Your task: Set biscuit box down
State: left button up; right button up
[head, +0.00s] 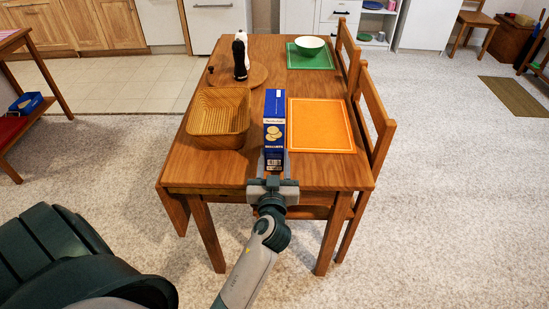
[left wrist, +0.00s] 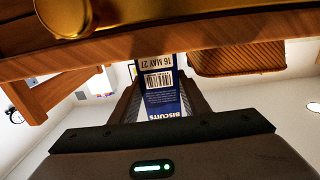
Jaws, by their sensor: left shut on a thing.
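My right gripper is not in view.
A wicker basket (head: 219,118) stands left of the box, and an orange placemat (head: 321,126) lies close on its right. A round board (head: 254,78) with a black mill (head: 240,60), a green mat (head: 310,60) and bowl (head: 309,44) are farther back. Chairs (head: 377,110) line the right side.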

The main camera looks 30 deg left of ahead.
pick_arm(q)
jog(key=shift+f, duration=0.1)
jog(key=o, duration=1.4)
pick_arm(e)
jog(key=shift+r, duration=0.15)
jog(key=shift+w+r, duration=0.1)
